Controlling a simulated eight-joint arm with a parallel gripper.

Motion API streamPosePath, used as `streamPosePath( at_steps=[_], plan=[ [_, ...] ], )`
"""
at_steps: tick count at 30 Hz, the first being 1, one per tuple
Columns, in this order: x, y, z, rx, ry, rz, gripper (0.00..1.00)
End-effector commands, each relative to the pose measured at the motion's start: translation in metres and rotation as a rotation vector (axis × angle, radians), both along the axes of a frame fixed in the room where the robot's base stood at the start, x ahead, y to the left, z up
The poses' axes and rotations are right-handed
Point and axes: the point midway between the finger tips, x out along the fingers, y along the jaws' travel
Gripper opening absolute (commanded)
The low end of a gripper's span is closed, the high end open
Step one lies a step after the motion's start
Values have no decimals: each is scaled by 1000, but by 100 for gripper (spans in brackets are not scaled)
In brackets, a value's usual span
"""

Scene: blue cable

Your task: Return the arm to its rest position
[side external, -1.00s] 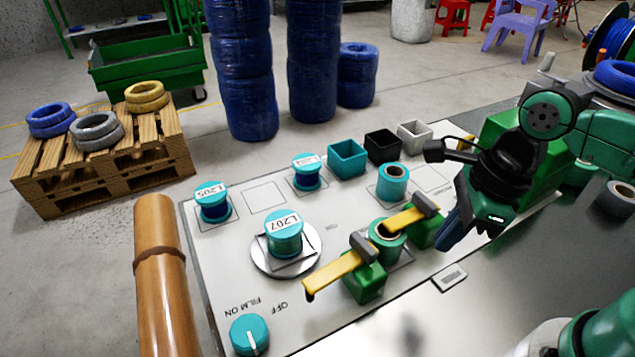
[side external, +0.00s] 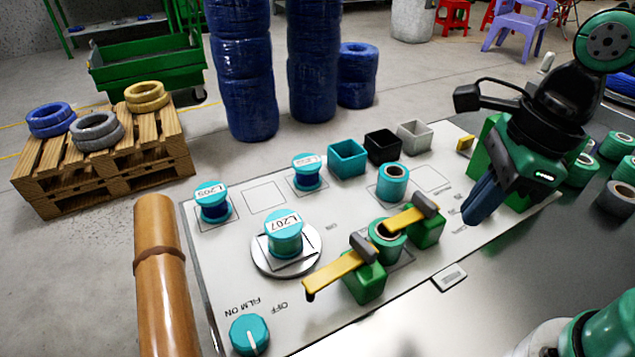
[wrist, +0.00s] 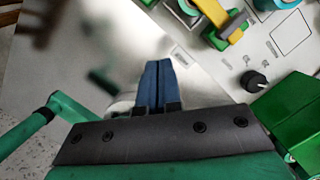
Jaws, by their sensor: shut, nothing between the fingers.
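My gripper (side external: 478,208) hangs over the right end of the white work panel (side external: 345,205) in the side view, with its dark blue fingers pointing down and left. The fingers are together with nothing between them. In the wrist view my gripper (wrist: 158,68) shows the two blue fingers side by side. They are apart from every object on the panel. The gripper is to the right of the teal spool (side external: 387,240) that stands between two green blocks with yellow levers.
A green box (side external: 490,150) stands close beside my gripper. Teal spools (side external: 615,147) stand right of it. A spool labelled L207 (side external: 284,240) sits on a round plate. Small open boxes (side external: 382,146) line the panel's back edge. The dark table (side external: 520,270) in front is mostly clear.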

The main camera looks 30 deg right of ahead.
Motion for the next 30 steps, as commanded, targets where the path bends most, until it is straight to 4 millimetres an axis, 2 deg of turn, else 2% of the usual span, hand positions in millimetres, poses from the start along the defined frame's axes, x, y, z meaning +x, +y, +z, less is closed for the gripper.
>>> streamPosePath(
  at_steps=[5, 11, 15, 21, 25, 30],
  plan=[
    [7, -4, -3, -34, -62, 142, 0],
    [30, -17, -12, -204, -267, 655, 0],
    [46, -30, -17, -392, -394, 1074, 0],
    [64, -47, -22, -697, -481, 1635, 0],
    [72, -56, -23, -852, -480, 1893, 0],
    [76, -61, -24, -950, -463, 2056, 0]
  ],
)
